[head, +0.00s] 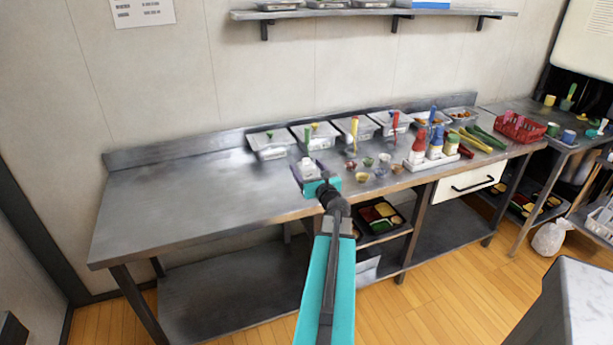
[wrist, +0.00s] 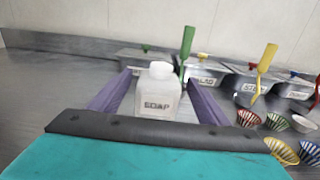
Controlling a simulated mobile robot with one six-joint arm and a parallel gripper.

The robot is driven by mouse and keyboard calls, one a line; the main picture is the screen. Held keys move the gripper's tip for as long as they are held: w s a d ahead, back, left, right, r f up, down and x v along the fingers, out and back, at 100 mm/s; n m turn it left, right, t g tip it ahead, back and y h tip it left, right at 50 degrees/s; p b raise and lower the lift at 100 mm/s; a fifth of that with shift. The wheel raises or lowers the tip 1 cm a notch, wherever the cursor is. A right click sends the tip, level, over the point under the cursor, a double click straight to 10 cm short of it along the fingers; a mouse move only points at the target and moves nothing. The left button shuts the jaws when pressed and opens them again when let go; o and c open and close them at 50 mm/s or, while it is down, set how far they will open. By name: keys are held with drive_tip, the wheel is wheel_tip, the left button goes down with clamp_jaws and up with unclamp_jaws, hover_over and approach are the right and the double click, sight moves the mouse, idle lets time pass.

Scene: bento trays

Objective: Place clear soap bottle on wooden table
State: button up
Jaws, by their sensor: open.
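A clear, whitish soap bottle (wrist: 159,92) with the word SOAP on its front stands upright on a metal table (head: 190,205). In the head view the bottle (head: 308,166) is small, at the middle of the table. My gripper (head: 307,178) is open, low over the tabletop. In the wrist view its purple fingers (wrist: 160,88) reach forward on either side of the bottle, with space visible beside it. The bottle's base is partly hidden behind the gripper's dark edge. I make out no wooden table in either view.
Lidded metal containers (head: 315,136) line the back of the table. Small striped cups (head: 363,177) stand just right of the bottle. A tray of squeeze bottles (head: 433,158) and a red basket (head: 520,128) are farther right. The table's left half is clear.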

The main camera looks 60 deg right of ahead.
drive_tip(key=shift+p+x, duration=0.85)
drive_tip(key=shift+x, duration=1.5)
drive_tip(key=c, duration=1.2)
drive_tip(key=shift+r, duration=0.1)
drive_tip(key=s+a+r, duration=0.1)
drive_tip(key=s+a, duration=0.1)
drive_tip(key=a, duration=0.1)
drive_tip(key=s+a+r+b, duration=0.1)
drive_tip(key=s+a, duration=0.1)
drive_tip(key=s+a+r, duration=0.2)
drive_tip(key=a, duration=0.1)
drive_tip(key=shift+s+a+r, duration=0.1)
drive_tip(key=shift+a, duration=0.2)
drive_tip(key=shift+a+r+p, duration=0.1)
drive_tip(key=shift+r+p, duration=0.05)
drive_tip(key=shift+p, duration=0.5)
drive_tip(key=shift+p, duration=0.4)
